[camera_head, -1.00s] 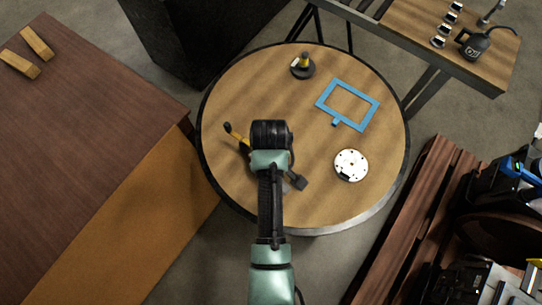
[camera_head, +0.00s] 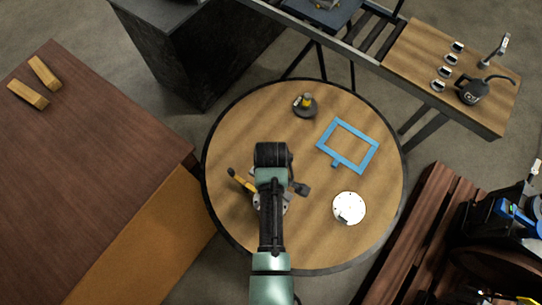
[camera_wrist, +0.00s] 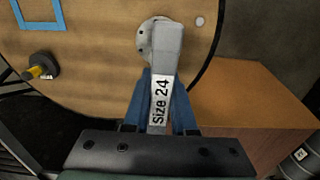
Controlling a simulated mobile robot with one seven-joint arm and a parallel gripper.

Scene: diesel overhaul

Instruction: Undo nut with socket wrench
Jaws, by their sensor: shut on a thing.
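In the wrist view, my gripper (camera_wrist: 158,100) is shut on a grey socket wrench (camera_wrist: 165,45) with a white "Size 24" label. The wrench's far end overlaps a pale round flange (camera_wrist: 144,40) with holes on the table. I cannot tell whether it touches the flange, and its tip and any nut are hidden. In the head view, my arm covers most of the gripper and wrench. Part of a grey flange (camera_head: 286,203) shows beside the arm.
A brown bench (camera_head: 100,160) stands left; a side table (camera_head: 420,55) holds an oilcan (camera_head: 472,92).

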